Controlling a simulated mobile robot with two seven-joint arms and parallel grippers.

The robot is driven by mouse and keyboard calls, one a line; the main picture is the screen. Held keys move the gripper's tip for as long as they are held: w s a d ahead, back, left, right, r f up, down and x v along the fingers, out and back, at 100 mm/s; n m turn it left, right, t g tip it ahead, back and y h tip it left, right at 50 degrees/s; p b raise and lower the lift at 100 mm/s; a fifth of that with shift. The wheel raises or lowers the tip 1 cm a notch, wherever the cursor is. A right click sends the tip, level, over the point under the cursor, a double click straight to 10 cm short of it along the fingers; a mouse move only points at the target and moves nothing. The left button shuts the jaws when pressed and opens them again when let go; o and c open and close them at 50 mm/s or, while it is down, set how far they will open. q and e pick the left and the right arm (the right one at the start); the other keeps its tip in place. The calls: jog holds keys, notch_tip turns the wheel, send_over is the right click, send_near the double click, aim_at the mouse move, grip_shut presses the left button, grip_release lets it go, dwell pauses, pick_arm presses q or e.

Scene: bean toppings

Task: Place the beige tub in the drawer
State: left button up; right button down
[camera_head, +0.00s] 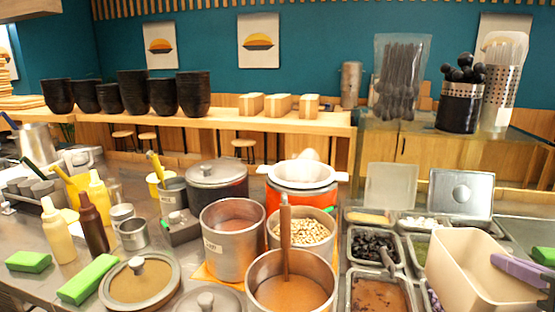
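The beige tub (462,273) is at the lower right, large and close to the camera, in front of the topping containers. It looks empty and somewhat tilted. My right gripper (518,269) comes in from the right edge. Its purple fingers are at the tub's right rim and appear closed on that wall; part of the gripper is cut off by the picture edge. My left gripper is not in view. No open drawer can be made out.
Metal topping pans (375,247) lie left of the tub. A pot of brown liquid with a ladle (291,293) and a pot of beans (302,232) crowd the middle. Bottles (91,222) and green sponges (88,279) are at left. A bare metal counter strip (515,230) is behind the tub.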

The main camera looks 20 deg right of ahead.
jog(key=s+a+r+n+g+y, duration=0.25)
jog(key=a+r+n+y, duration=0.55)
jog(key=a+r, duration=0.4)
jog(key=s+a+r+n+g+y, duration=0.1)
jog(key=a+r+n+g+y, duration=0.2)
jog(key=a+r+n+y, duration=0.7)
notch_tip(320, 180, up, 28)
jog(key=a+m+h+p, duration=0.2)
jog(key=m+p, duration=0.1)
jog(key=p, duration=2.8)
jog(key=shift+w+a+t, duration=0.15)
jog(key=shift+a+t, duration=0.15)
jog(key=shift+t, duration=0.05)
